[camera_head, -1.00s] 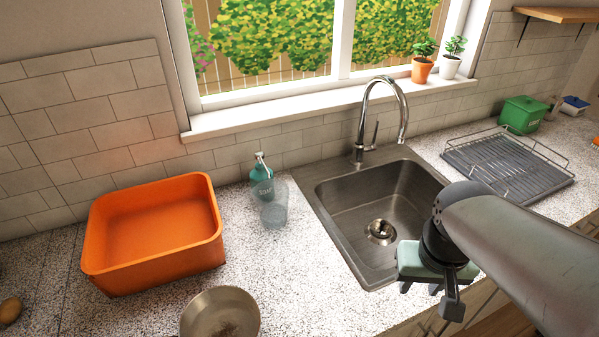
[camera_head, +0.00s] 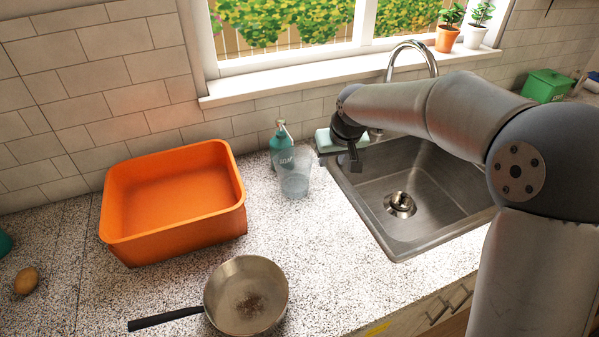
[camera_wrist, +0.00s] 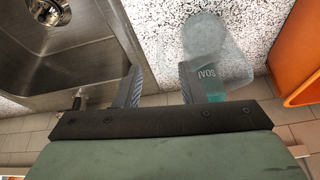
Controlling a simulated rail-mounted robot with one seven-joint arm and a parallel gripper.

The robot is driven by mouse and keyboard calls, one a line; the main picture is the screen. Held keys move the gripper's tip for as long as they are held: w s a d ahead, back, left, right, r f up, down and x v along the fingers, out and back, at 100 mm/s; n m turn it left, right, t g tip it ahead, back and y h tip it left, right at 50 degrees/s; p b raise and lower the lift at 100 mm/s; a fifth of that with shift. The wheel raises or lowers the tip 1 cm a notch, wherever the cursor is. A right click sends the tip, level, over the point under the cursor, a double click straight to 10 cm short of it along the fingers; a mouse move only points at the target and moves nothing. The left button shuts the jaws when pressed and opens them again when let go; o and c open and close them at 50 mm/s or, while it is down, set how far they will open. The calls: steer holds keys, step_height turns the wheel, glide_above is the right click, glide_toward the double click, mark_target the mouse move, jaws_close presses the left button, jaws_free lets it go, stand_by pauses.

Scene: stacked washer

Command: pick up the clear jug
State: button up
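The clear jug (camera_head: 296,178) is see-through and stands upright on the speckled counter, left of the sink. The teal soap bottle (camera_head: 281,141) stands right behind it. My gripper (camera_head: 335,156) is just right of the jug, by the back left edge of the sink. In the wrist view my gripper (camera_wrist: 160,76) is open, with nothing between its fingers. There the jug (camera_wrist: 207,38) lies right of the gap, and the right finger overlaps part of its outline. I cannot tell whether that finger touches it.
An orange tub (camera_head: 172,244) stands left of the jug. A metal pan (camera_head: 262,272) lies at the front. The steel sink (camera_head: 425,235) and faucet (camera_head: 433,62) are on the right. Open counter lies between tub, pan and sink.

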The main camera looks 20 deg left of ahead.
mark_target(325, 173)
steer(key=p+x, duration=0.2)
steer(key=x, duration=0.7)
steer(key=shift+w+a+f+p, duration=0.15)
steer(key=shift+w+f+p, duration=0.05)
steer(key=shift+f+p, duration=0.15)
steer(key=shift+r, duration=0.1)
jaws_close()
